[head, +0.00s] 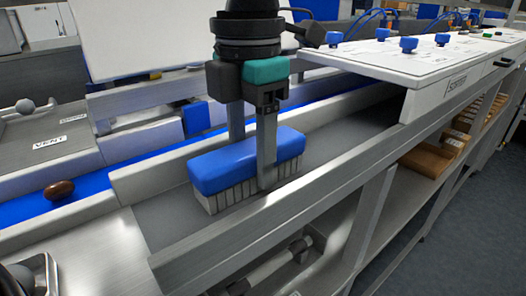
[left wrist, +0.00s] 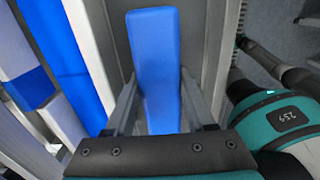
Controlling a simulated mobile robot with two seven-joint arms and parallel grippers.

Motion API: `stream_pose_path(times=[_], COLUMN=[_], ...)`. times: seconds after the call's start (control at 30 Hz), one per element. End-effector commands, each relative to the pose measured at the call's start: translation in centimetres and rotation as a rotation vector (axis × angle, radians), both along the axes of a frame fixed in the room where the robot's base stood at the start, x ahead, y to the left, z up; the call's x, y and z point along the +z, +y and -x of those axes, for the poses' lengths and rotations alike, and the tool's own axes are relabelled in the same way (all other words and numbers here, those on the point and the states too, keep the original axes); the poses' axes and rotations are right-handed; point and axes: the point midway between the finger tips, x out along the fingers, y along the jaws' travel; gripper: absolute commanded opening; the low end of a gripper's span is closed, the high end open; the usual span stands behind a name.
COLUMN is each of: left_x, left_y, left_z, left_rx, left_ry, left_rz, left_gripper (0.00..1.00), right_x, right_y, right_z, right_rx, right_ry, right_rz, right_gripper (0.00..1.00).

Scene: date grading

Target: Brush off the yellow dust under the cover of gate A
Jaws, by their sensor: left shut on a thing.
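My left gripper (head: 252,160) is shut on a brush with a blue back (head: 235,160) and pale grey bristles pointing down. One finger is on each long side of the brush. The brush is in a grey-floored metal channel (head: 165,222), between its two side rails. I cannot tell whether the bristles touch the floor. In the left wrist view the blue brush back (left wrist: 154,60) lies between the fingers (left wrist: 158,108). No yellow dust shows, and no label for gate A can be read. My right gripper is not in view.
A white labelled cover (head: 400,62) with blue knobs spans the channel's far end. Left of the channel runs a blue belt (head: 25,207) with a brown date (head: 59,190) on it. A VENT label (head: 48,141) sits farther left. Wooden boxes (head: 435,152) stand on a shelf below right.

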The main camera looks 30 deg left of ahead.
Motion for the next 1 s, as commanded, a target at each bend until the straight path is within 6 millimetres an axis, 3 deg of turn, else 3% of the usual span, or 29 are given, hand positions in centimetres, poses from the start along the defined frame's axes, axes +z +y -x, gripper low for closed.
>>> stream_pose_path(times=[0.23,1.0], left_x=[0.0,0.0], left_y=[-0.1,-1.8], left_z=[-0.2,-4.4], left_rx=[0.001,0.002], left_ry=[0.001,0.001], left_rz=[-0.001,-0.002], left_gripper=[0.1,0.1], right_x=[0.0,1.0], right_y=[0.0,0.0], right_z=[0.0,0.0], right_rx=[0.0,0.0], right_ry=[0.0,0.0], right_rz=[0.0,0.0], right_gripper=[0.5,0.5])
